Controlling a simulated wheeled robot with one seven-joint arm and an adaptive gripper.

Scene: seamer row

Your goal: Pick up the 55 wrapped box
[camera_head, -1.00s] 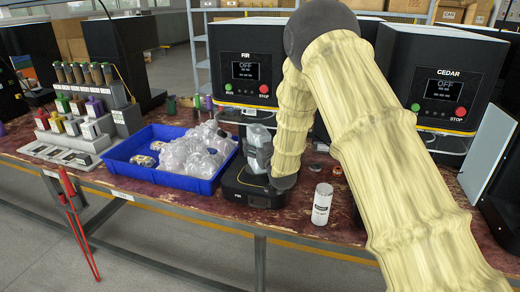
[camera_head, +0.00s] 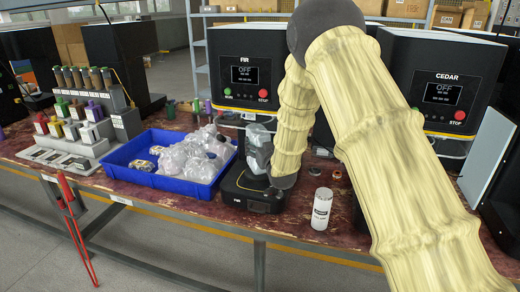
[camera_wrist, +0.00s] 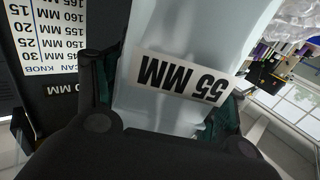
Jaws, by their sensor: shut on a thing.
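The 55 wrapped box (camera_wrist: 180,60) fills the middle of the wrist view. It is pale blue-grey, with a white label reading "55 MM" that appears upside down and tilted. My gripper (camera_wrist: 168,100) has a dark finger on each side of it and is shut on it. In the head view, a pale wrapped shape (camera_head: 258,140) stands in front of the FIR machine (camera_head: 250,65), above its black base (camera_head: 250,190). My arm's end is beside it, and the fingers are hard to make out there. The underside of the box is hidden.
A blue bin (camera_head: 140,175) of clear plastic bags stands left of the black base. A white can (camera_head: 321,208) stands to the right. The CEDAR machine (camera_head: 445,85) is behind my arm. A scale card (camera_wrist: 42,35) shows beside the box. Coloured-handled tools (camera_head: 85,105) stand far left.

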